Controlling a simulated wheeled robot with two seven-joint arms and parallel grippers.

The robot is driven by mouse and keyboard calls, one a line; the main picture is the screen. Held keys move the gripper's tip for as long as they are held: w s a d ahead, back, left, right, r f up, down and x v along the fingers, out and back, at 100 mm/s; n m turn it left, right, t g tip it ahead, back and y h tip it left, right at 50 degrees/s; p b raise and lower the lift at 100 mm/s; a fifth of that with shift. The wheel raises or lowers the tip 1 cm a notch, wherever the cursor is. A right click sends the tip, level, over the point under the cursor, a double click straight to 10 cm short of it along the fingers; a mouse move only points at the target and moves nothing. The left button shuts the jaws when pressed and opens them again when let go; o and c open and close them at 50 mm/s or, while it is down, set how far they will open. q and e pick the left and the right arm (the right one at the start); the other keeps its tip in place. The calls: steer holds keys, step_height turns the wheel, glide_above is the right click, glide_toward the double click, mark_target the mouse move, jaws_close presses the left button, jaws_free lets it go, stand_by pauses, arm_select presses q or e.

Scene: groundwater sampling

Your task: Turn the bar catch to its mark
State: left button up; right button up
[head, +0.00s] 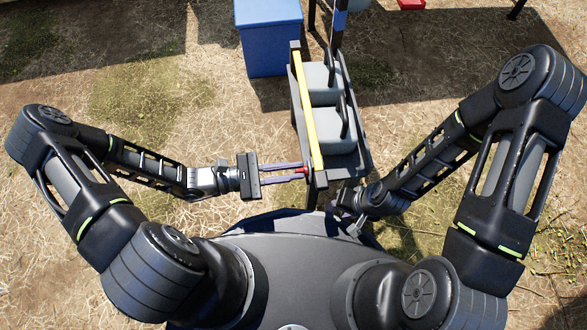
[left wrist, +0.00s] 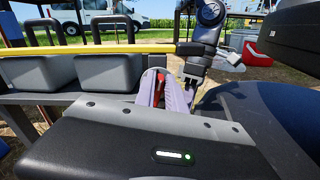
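The yellow bar (head: 306,110) lies along the left side of the rack. The red catch (head: 300,172) is at the bar's near end. My left gripper (head: 303,171) reaches in from the left, with its fingers on either side of the red catch. In the left wrist view the catch (left wrist: 159,90) shows red between the two pale fingers (left wrist: 168,92); whether they press on it I cannot tell. The catch's mark cannot be made out. My right gripper (head: 348,218) is low beside the rack's near end, partly hidden, and its fingers are not clear.
The dark rack (head: 359,150) holds grey containers (head: 325,132) with upright black handles. A blue box (head: 268,45) stands beyond, at upper left. Dry grass is open to the left. A red and white cooler (left wrist: 258,55) shows behind in the left wrist view.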

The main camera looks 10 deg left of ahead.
arm_select(q)
jaws_close()
steer(key=n, duration=0.1)
steer(key=n+p, duration=0.1)
steer(key=shift+w+n, duration=0.2)
steer(key=shift+n, duration=0.1)
steer(key=o, duration=0.5)
jaws_free()
steer(key=shift+o, duration=0.2)
steer(key=shift+a, duration=0.1)
steer(key=p+v, duration=0.2)
steer(key=v, duration=0.5)
steer(key=shift+a, duration=0.35)
steer(key=shift+s, duration=0.15)
